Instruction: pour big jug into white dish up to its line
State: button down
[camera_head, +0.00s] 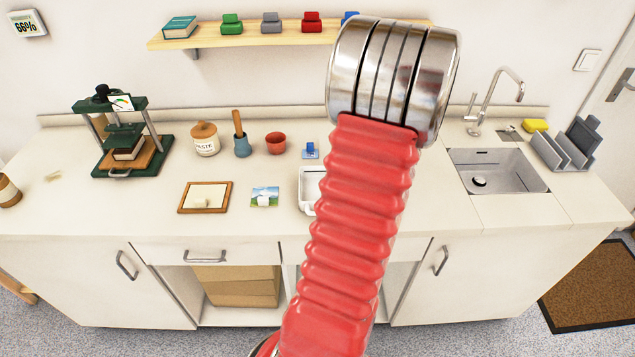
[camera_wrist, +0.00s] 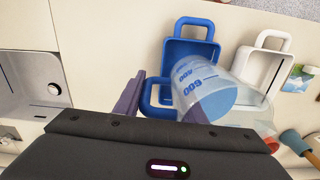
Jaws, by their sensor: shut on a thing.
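The big jug (camera_wrist: 235,97) is clear with blue markings, including 400 and 600, and shows blue in its lower part. It is tilted in the wrist view and overlaps part of the white dish. My gripper (camera_wrist: 134,94) is shut on the jug; the exact contact is mostly hidden by the gripper body. The white dish (camera_wrist: 247,66) has a loop handle and lies beyond the jug; in the head view its left part (camera_head: 306,190) shows beside my arm. No stream is clearly visible.
A blue dish (camera_wrist: 174,48) with a loop handle lies left of the white dish in the wrist view. A picture card (camera_head: 265,196), a wooden frame (camera_head: 183,209), a red bowl (camera_head: 276,144) and a mortar (camera_head: 242,147) stand nearby. The sink (camera_head: 500,172) is at right.

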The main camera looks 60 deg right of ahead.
jog(key=shift+r, duration=0.1)
jog(key=shift+w+a+r+g+h, duration=0.1)
jog(key=shift+w+r+g+h, duration=0.15)
jog(key=shift+r+g, duration=0.25)
jog(key=shift+w+a+r+g+h, duration=0.1)
jog(key=shift+r+g+h, duration=0.15)
jog(key=shift+r+g, duration=0.2)
jog(key=shift+w+a+r+g+h, duration=0.2)
jog(key=shift+w+r+g+h, duration=0.25)
jog(key=shift+r+g, duration=0.3)
jog(key=shift+w+a+r+g+h+p, duration=0.2)
jog(key=shift+w+a+r+g+h, duration=0.15)
jog(key=shift+w+g, duration=0.35)
jog(key=shift+w+a+r+g+h+p, duration=0.2)
jog(key=shift+w+r+g, duration=0.2)
jog(key=shift+g, duration=0.5)
jog(key=shift+w+a+r+g+h+p, duration=0.15)
jog(key=shift+w+r+g+h+p, duration=0.25)
jog(key=shift+g, duration=0.4)
jog(key=shift+w+a+f+g+h+p, duration=0.15)
jog(key=shift+f+g+h+p, duration=0.1)
jog(key=shift+f+g, duration=0.15)
jog(key=shift+w+f+g+h+p, duration=0.15)
jog(key=shift+f+g+p, duration=0.1)
jog(key=shift+g, duration=0.15)
